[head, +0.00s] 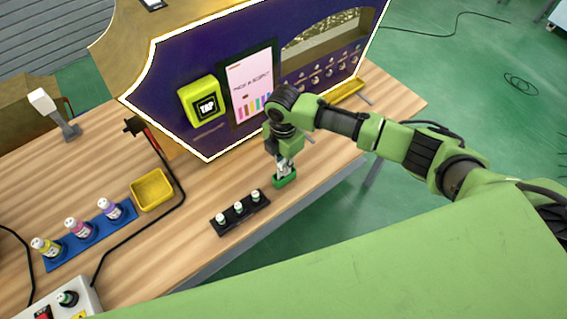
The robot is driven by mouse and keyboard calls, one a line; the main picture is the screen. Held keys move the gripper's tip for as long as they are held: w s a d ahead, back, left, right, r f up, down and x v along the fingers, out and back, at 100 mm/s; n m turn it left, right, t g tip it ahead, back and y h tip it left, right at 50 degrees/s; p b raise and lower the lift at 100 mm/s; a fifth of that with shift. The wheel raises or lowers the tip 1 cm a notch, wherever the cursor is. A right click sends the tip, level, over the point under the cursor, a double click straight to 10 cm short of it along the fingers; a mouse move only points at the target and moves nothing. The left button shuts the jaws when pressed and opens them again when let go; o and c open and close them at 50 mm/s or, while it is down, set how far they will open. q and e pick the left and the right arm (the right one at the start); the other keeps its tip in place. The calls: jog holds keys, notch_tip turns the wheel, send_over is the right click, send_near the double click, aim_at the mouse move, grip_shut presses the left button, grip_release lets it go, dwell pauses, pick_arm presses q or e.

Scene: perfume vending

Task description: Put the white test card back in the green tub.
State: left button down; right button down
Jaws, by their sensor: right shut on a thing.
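The small green tub (287,181) stands near the table's front edge, right of the black rack. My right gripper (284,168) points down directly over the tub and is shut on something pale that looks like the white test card. The card is mostly hidden by the fingers. I cannot tell how far it reaches into the tub. My left gripper is not in view.
A black rack (228,225) with small white-capped bottles stands left of the tub. A yellow tray (152,190) and a blue rack (60,259) with three bottles are further left. The purple vending machine (180,62) with a yellow TAP box (190,90) stands behind.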

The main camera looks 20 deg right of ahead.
jog(key=c, duration=1.3)
grip_release()
jog(key=shift+r, duration=0.1)
jog(key=shift+r+p, duration=0.85)
jog(key=shift+p, duration=0.3)
jog(key=shift+r+p, duration=4)
jog(key=shift+p, duration=0.05)
